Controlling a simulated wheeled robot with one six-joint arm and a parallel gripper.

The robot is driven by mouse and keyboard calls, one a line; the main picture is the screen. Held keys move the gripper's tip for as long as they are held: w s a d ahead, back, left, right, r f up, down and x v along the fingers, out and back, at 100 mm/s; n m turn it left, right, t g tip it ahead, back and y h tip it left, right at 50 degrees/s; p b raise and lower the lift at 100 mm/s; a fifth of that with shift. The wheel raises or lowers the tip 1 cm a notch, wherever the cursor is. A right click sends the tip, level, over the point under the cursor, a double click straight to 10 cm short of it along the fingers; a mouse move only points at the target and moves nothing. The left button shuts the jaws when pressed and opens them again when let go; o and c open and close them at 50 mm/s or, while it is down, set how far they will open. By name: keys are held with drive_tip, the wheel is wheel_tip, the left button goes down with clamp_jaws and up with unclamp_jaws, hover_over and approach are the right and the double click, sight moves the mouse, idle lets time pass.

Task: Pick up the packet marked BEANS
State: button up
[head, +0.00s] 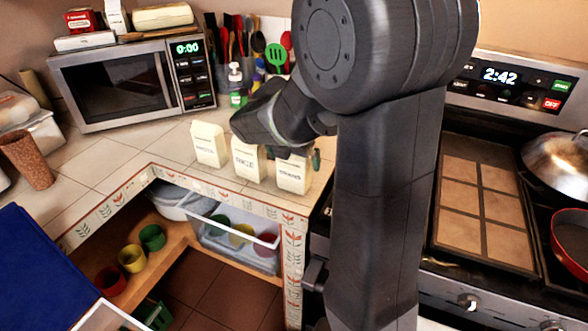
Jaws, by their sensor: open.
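Three cream packets stand upright in a row on the tiled counter corner. The right one, the packet marked BEANS (292,178), is nearest the stove; its print is small but seems to read BEANS. The middle one is the RICE packet (248,163). The left packet (208,147) has a label too small to read surely. My gripper (298,155) is open at the top of the BEANS packet, with dark finger parts showing on either side of its upper edge. My arm hides part of the gripper, and I cannot tell whether it touches the packet.
A microwave (130,85) stands behind on the left, with utensils and a pump bottle (237,88) beside it. Below the counter, a shelf holds coloured cups and a clear bin (238,255). The stove (480,200) with pans is on the right. Counter left of the packets is clear.

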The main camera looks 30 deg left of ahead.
drive_tip(key=shift+x, duration=1)
drive_tip(key=shift+c, duration=0.2)
drive_tip(key=shift+w+r, duration=0.1)
drive_tip(key=c, duration=1.2)
drive_tip(key=shift+o, duration=0.2)
